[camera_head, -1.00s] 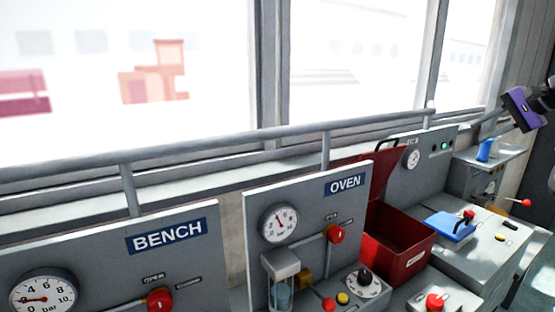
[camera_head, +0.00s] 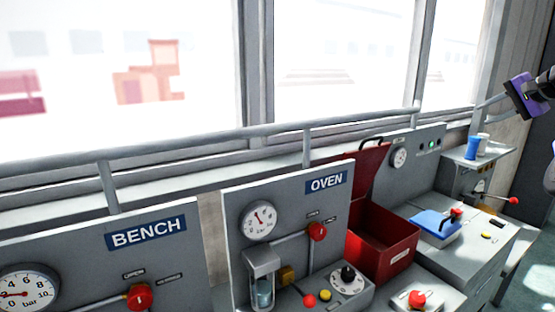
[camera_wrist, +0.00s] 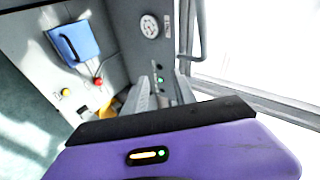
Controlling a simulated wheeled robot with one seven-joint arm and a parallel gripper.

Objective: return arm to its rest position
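My gripper (camera_head: 524,95) has a purple body and is held up at the right edge of the head view, in front of the window frame and clear of the panels. In the wrist view, its two grey fingers (camera_wrist: 163,88) point away from the purple housing with a gap between them. Nothing is seen held between them. In the head view the fingers are too small to make out, and most of my arm is cut off by the right edge.
A grey rail (camera_head: 210,141) runs below the windows. BENCH (camera_head: 80,255) and OVEN (camera_head: 290,205) panels carry gauges and red handles. A red open box (camera_head: 385,245), a blue object (camera_head: 435,224) on a grey cabinet and a small shelf (camera_head: 490,152) with a blue cup (camera_head: 472,147) stand right.

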